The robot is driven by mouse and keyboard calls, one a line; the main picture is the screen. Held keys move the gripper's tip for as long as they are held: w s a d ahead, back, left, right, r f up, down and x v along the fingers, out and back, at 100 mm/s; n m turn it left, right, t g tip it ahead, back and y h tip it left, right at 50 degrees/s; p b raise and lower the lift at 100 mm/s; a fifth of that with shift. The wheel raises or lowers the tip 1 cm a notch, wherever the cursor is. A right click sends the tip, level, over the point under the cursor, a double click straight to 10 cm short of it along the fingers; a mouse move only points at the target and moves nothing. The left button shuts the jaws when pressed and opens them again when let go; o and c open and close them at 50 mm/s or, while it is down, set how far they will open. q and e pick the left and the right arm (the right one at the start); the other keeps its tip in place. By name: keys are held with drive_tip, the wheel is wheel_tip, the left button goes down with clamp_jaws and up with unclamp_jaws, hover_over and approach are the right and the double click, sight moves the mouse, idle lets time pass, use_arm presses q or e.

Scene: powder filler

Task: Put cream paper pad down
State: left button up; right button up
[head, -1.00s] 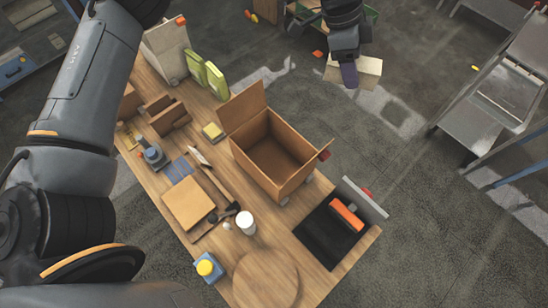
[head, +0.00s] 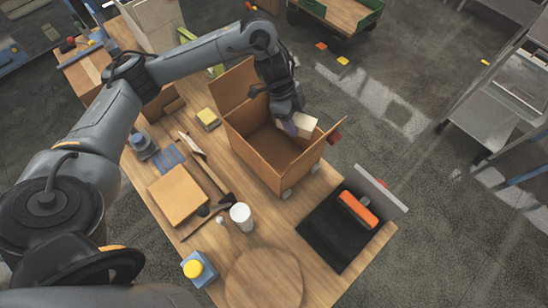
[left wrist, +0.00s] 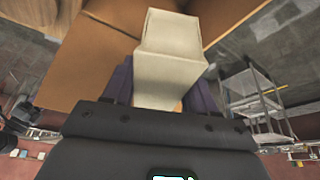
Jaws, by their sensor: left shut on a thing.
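The cream paper pad (head: 306,125) is a pale block held in my left gripper (head: 291,122). The gripper is shut on it, over the open cardboard box (head: 252,155), near the box's far right side. In the left wrist view the pad (left wrist: 172,65) sits between the purple fingers, with the cardboard box (left wrist: 95,55) behind it. I cannot tell whether the pad touches the box. My right gripper does not show.
The box's flap (head: 232,88) stands up at its left. A black mat (head: 325,235) with an orange-handled tool (head: 358,210) lies right of the box. A white cup (head: 241,216), a brown pad (head: 177,195) and a hammer (head: 222,205) lie in front.

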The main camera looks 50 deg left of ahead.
use_arm(q)
drive_tip(key=shift+s+a+f, duration=0.15)
drive_tip(key=shift+f, duration=0.3)
drive_tip(key=shift+s+a+f, duration=0.1)
drive_tip(key=shift+s+f, duration=0.05)
drive_tip(key=shift+f, duration=0.25)
wheel_tip(320, 180, down, 9)
drive_tip(key=b, duration=0.4)
hover_over(286, 168)
wheel_tip(286, 168, down, 14)
drive_tip(key=shift+d+f, duration=0.1)
drive_tip(key=shift+f+b, duration=0.45)
drive_tip(key=shift+f, duration=1.95)
drive_tip(key=shift+f, duration=0.2)
drive_tip(key=o, duration=1)
drive_tip(key=shift+r, duration=0.1)
